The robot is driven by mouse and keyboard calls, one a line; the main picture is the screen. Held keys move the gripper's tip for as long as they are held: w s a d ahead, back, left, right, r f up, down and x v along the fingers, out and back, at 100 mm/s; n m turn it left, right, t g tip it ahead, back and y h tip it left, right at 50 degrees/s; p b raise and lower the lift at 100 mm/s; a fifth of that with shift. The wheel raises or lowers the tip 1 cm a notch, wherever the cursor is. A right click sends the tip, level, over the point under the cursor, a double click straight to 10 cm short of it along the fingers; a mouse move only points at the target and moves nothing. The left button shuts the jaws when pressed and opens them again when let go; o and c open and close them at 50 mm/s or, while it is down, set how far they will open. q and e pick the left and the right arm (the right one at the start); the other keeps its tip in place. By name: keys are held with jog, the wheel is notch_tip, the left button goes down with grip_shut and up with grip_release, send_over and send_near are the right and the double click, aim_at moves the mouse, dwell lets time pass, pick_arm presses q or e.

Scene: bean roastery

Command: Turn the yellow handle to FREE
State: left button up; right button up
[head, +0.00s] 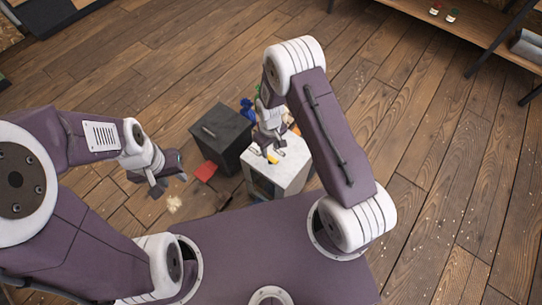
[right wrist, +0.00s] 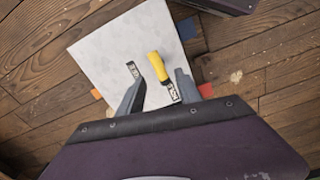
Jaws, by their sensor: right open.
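The yellow handle (right wrist: 160,70) lies on the pale top of a box-shaped cabinet (right wrist: 105,55). In the right wrist view it slants down to the right, its lower end by a small dark label (right wrist: 173,92). Another dark label (right wrist: 132,69) is to its left. Their lettering is too small to read surely. My right gripper (right wrist: 158,92) is open, with one finger on each side of the handle's lower part; contact cannot be told. In the head view the handle (head: 272,159) shows just below my right gripper (head: 268,152). My left gripper (head: 168,184) is open and empty, away to the left.
A dark box (head: 222,138) stands left of the pale cabinet. A red piece (head: 205,172) lies beside it, and blue items (head: 247,108) are behind. A wooden shelf (head: 480,25) stands at the far right. The wooden floor to the right is clear.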

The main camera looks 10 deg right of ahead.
aim_at(270, 157)
jog(key=f, duration=0.3)
jog(key=f+b, duration=0.1)
jog(key=f, duration=0.2)
jog(key=f+b, duration=0.1)
jog(key=f, duration=0.2)
jog(key=shift+w+f, duration=0.15)
jog(key=shift+w, duration=0.1)
jog(key=shift+c, duration=0.2)
